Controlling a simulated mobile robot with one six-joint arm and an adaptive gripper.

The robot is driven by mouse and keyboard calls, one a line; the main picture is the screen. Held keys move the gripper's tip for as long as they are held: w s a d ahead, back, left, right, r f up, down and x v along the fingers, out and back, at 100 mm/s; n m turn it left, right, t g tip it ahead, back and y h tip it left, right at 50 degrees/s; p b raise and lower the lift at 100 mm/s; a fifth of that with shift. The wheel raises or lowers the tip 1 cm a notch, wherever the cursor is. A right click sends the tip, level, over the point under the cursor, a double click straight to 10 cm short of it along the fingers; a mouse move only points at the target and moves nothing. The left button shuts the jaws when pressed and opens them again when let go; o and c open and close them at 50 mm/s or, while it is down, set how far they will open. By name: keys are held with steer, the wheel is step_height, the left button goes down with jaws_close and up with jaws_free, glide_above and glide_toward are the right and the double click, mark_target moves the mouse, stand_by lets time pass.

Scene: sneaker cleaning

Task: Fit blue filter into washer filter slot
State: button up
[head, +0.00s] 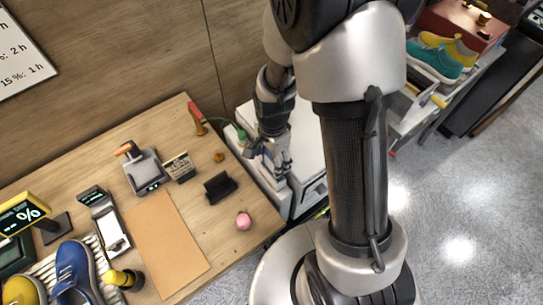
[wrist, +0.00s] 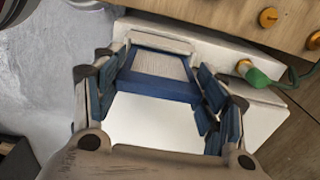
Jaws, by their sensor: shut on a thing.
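The blue filter (wrist: 155,86) has a blue frame and a pale ribbed face, and it sits between my two fingertips in the wrist view. My gripper (wrist: 158,75) is shut on it. In the head view my gripper (head: 272,160) hangs down over the white washer (head: 306,143), beside the wooden table; the filter cannot be made out there. The washer's white body (wrist: 262,122) also shows behind and right of the filter in the wrist view. I cannot make out the filter slot, nor whether the filter touches the washer.
The wooden table (head: 262,222) lies left of the washer, with a pink ball (head: 243,221) and a black stand (head: 220,187) near its right end. A green-ended piece with a cord (wrist: 263,79) is close to the right finger. Grey floor (head: 455,215) is open at right.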

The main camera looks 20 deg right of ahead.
steer(key=shift+f+b, duration=1)
steer(key=shift+f, duration=0.3)
steer(key=o, duration=1.3)
steer(key=shift+c, duration=0.2)
steer(key=shift+r, duration=0.1)
step_height(320, 180, up, 12)
steer(key=shift+s+d+f, duration=0.1)
steer(key=s+r+n+t+b, duration=0.2)
steer(key=s+r+n+t, duration=0.2)
steer(key=s+r+n, duration=0.8)
steer(key=s+n, duration=0.2)
steer(key=shift+s+b, duration=0.35)
steer(key=shift+s, duration=0.05)
